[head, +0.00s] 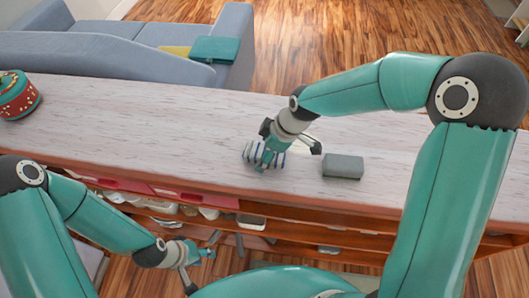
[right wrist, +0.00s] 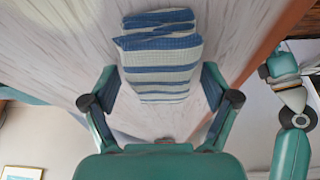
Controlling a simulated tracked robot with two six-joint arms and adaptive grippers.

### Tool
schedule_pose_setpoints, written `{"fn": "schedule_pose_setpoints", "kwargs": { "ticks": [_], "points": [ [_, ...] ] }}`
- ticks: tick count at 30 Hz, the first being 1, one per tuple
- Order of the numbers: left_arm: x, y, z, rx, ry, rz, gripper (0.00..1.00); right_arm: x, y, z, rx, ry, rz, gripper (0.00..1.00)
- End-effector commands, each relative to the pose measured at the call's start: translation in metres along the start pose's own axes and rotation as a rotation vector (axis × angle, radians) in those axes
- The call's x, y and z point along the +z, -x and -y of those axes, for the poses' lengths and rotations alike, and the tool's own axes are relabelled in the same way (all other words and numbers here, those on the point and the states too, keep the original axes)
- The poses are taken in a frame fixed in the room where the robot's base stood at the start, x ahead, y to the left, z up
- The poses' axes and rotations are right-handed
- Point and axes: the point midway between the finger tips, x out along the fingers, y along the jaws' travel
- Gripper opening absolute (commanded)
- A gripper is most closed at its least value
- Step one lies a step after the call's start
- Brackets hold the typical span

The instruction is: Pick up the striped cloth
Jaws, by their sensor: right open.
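The striped cloth (head: 250,153), folded and blue and white, lies on the pale wood-grained counter top (head: 150,130). My right gripper partly covers it in the head view. In the right wrist view the cloth (right wrist: 160,58) lies between and beyond the open fingers. My right gripper (head: 288,157) is open and points down at the cloth; I cannot tell if the fingers touch it. My left gripper (head: 197,267) is low in front of the shelves, its fingers apart and empty, away from the cloth.
A grey block (head: 343,166) sits on the counter just right of my right gripper. A red and green round tin (head: 17,95) stands at the far left. Open shelves (head: 285,222) with pans and dishes run below the front edge. A blue sofa (head: 110,55) is behind.

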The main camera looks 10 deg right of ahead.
Motion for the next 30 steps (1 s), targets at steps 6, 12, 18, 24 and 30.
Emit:
{"fn": "schedule_pose_setpoints", "kwargs": {
  "ticks": [6, 12, 18, 24, 30],
  "points": [
    [0.0, 0.0, 0.0, 0.0, 0.0, 0.0, 0.4, 0.0, 0.0, 0.0, 0.0, 0.0, 0.0, 0.6],
    [0.0, 0.0, 0.0, 0.0, 0.0, 0.0, 0.4, 0.0, 0.0, 0.0, -0.001, 0.0, 0.0, 0.26],
    [0.0, 0.0, 0.0, 0.0, 0.0, 0.0, 0.4, 0.0, 0.0, 0.0, 0.0, 0.0, 0.0, 0.22],
    [0.0, 0.004, -0.001, 0.0, 0.0, 0.0, 0.4, -0.001, 0.003, 0.0, -0.001, 0.0, 0.0, 0.22],
    [0.0, 0.009, -0.003, 0.0, 0.0, 0.0, 0.4, -0.007, 0.014, -0.001, 0.003, 0.002, -0.002, 0.22]
  ]
}}
